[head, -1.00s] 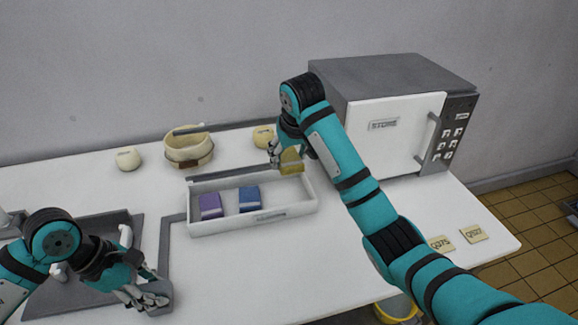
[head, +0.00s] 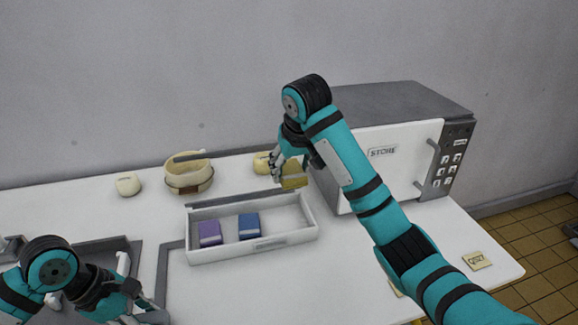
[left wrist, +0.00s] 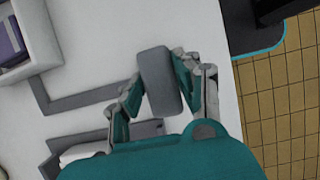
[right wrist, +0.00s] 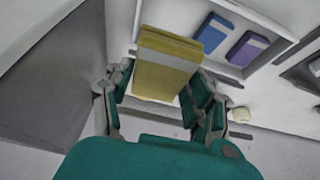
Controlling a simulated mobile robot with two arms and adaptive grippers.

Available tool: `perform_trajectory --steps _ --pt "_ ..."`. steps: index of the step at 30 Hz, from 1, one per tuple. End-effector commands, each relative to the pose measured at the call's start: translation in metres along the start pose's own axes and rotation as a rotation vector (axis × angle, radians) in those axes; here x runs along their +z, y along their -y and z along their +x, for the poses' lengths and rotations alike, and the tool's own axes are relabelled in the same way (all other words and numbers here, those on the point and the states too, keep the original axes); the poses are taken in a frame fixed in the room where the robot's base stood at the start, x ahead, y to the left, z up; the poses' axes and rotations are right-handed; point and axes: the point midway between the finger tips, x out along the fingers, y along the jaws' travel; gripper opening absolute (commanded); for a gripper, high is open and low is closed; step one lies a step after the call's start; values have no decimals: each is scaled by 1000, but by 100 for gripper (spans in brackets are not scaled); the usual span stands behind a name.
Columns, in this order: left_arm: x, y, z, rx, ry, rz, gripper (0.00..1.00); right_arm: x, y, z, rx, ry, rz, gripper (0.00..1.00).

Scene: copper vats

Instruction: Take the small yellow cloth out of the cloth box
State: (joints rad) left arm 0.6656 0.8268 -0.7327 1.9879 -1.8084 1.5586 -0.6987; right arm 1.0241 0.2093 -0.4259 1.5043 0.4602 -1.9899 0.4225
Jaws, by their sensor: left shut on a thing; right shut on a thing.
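The small yellow cloth (head: 295,176) is a folded block held by my right gripper (head: 279,172), over the right end of the white cloth box (head: 270,243). In the right wrist view my right gripper (right wrist: 158,98) is shut on the cloth (right wrist: 165,70), which appears above the box's right end. A purple cloth (head: 210,234) and a blue cloth (head: 249,226) lie in the box; they also show in the right wrist view. My left gripper (left wrist: 158,88) is shut on a grey block (left wrist: 158,75) near the counter's front edge.
A white-and-grey oven-like unit (head: 405,155) stands right of the box. A cream bowl with a band (head: 188,178) and small cream round objects (head: 129,185) stand behind. A label card (head: 477,261) lies at front right.

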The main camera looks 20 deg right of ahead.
Motion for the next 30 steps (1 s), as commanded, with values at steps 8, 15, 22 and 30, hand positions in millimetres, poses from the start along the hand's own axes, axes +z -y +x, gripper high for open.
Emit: perform_trajectory --steps 8,15,22,30 --pt "-1 0 0 0 -2 -1 1 29 -1 -18 6 0 -3 24" --pt "-1 0 0 0 -2 -1 1 54 0 -34 4 3 -4 24" --pt "-1 0 0 0 -2 -1 1 77 2 -49 4 2 -4 24" --pt "-1 0 0 -1 -2 -1 1 104 3 -67 2 1 -4 24"
